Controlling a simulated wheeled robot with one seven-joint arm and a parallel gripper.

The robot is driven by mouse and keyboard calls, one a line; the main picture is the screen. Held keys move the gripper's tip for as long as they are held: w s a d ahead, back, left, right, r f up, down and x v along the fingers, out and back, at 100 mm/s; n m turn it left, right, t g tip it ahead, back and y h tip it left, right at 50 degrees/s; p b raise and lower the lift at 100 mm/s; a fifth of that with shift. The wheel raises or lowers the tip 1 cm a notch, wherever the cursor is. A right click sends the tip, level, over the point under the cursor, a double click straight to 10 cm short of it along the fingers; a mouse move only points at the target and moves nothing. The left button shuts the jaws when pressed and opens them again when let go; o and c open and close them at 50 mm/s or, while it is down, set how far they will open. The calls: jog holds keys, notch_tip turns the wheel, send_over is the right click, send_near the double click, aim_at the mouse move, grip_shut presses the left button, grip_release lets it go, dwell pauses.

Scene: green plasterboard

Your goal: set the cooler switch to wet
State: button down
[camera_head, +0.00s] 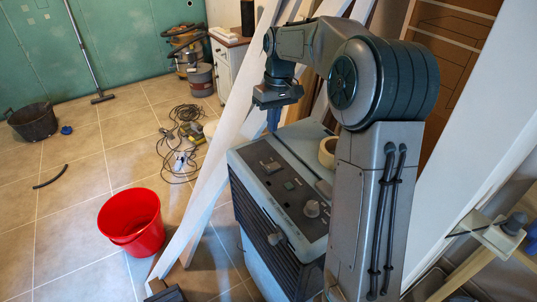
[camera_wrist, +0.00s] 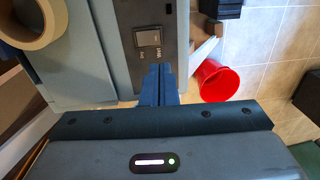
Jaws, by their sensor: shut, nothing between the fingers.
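The cooler (camera_head: 250,157) is a blue-grey box with a dark control panel (camera_head: 300,215) on top; its top also shows in the wrist view (camera_wrist: 85,60). In the head view a small switch (camera_head: 270,166) shows at the panel's far end. My gripper (camera_head: 273,122) points down above that end. In the wrist view its blue fingers (camera_wrist: 160,70) are together and empty, close to the switch in the picture; contact cannot be told.
A tape roll (camera_head: 328,152) lies on the cooler's top. Knobs (camera_head: 312,208) stand on the panel. White planks (camera_head: 215,165) lean beside the cooler. A red bucket (camera_head: 131,225) stands on the tiled floor at left. Cables (camera_head: 182,145) lie farther back.

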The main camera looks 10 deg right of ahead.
aim_at(268, 168)
jog(key=shift+w+d, duration=0.3)
jog(key=shift+w, duration=0.1)
jog(key=f, duration=0.4)
jog(key=a+f+p, duration=0.1)
jog(key=f, duration=0.9)
jog(key=shift+s+a+p, duration=0.3)
jog(key=shift+p, duration=0.1)
